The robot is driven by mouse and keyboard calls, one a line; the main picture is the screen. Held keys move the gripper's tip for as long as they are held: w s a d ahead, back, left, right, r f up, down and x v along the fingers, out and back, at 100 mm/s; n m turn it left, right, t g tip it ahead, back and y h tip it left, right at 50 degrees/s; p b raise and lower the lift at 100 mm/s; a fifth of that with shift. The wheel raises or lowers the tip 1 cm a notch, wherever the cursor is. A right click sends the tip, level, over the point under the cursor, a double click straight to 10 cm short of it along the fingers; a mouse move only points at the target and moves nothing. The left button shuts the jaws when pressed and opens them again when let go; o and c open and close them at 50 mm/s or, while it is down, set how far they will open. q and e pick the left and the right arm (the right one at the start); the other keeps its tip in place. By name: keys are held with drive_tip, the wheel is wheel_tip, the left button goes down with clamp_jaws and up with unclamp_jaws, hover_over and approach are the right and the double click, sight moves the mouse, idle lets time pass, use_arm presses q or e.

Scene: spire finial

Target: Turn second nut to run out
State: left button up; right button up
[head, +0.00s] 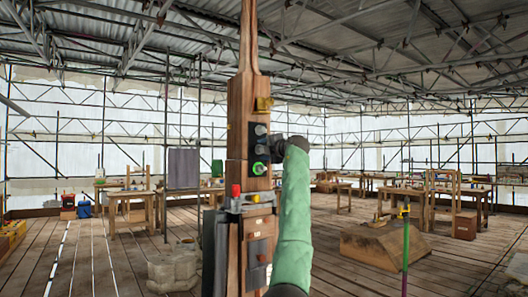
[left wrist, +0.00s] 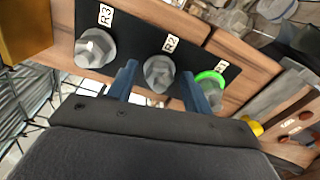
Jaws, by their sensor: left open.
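A dark plate (left wrist: 130,38) with three grey hex nuts is fixed to the wooden spire post (head: 239,112). In the left wrist view the nuts are labelled: the R3 nut (left wrist: 95,48) at left, the R2 nut (left wrist: 158,73) in the middle, and the R1 nut (left wrist: 211,90) at right with a green ring around its base. My left gripper (left wrist: 160,84) is open, with one blue finger on each side of the R2 nut and a narrow gap at both sides. The right finger partly hides the R1 nut. My right gripper is not in view.
Below the plate, a grey clamp with a red knob (head: 236,191) sits on the post. A brass fitting (head: 264,104) is above the plate. Workbenches (head: 131,204) and a wooden block (head: 385,245) stand farther back on the plank floor.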

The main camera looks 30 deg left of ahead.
use_arm(q)
drive_tip(key=b+v, duration=0.2)
drive_tip(key=v, duration=0.5)
drive_tip(key=shift+d, duration=0.15)
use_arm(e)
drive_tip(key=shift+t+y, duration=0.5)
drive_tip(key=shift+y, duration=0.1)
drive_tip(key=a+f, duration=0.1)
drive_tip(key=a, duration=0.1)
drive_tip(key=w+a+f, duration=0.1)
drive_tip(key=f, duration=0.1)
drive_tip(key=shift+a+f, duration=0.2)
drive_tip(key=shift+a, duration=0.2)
use_arm(q)
drive_tip(key=shift+f, duration=0.1)
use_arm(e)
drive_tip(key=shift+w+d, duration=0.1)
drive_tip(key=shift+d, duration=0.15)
